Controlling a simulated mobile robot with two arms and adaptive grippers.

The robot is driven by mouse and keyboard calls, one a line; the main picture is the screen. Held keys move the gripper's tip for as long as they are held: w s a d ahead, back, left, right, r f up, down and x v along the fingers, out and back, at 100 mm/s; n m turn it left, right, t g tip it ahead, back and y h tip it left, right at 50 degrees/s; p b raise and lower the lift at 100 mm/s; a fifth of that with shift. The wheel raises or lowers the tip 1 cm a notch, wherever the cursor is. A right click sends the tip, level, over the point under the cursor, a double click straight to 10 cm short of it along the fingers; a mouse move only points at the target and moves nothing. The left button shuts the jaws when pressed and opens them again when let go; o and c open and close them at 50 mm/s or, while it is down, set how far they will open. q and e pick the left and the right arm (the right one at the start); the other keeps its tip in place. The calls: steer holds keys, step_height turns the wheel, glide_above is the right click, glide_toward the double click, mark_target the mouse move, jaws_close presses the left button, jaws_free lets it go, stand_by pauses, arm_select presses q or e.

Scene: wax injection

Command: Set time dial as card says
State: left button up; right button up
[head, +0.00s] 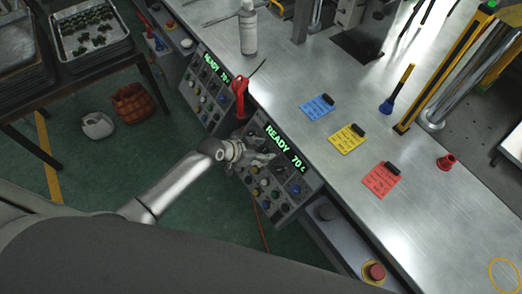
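The near control panel (284,192) hangs on the front of the steel bench and has a green display (290,150) reading "READY 70" plus several knobs and buttons. Their labels are too small to read, so I cannot tell which is the time dial. My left gripper (262,160) is over the upper left part of this panel and hides some controls; its finger opening is unclear. Blue (315,108), yellow (345,140) and red (380,181) cards lie on the bench, each with a black clip; their writing is unreadable. My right gripper is out of view.
A second panel (206,92) also reads "READY". A red-handled tool (240,92) stands between the panels. A red stop button (374,271) sits at the lower right.

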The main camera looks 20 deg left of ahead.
arm_select(q)
steer(key=c, duration=0.9)
steer(key=shift+o, duration=0.2)
steer(key=shift+n, duration=0.3)
steer(key=n+p, duration=0.1)
steer(key=n, duration=0.2)
steer(key=shift+n+p, duration=0.3)
steer(key=shift+n, duration=0.1)
steer(key=n+p, duration=0.1)
steer(key=n, duration=0.3)
steer(key=shift+h, duration=0.4)
steer(key=n+p, duration=0.1)
steer(key=n, duration=0.3)
steer(key=shift+n, duration=0.3)
steer(key=shift+n+h+p, duration=0.4)
steer(key=shift+n+p, duration=0.2)
steer(key=shift+n, duration=1.7)
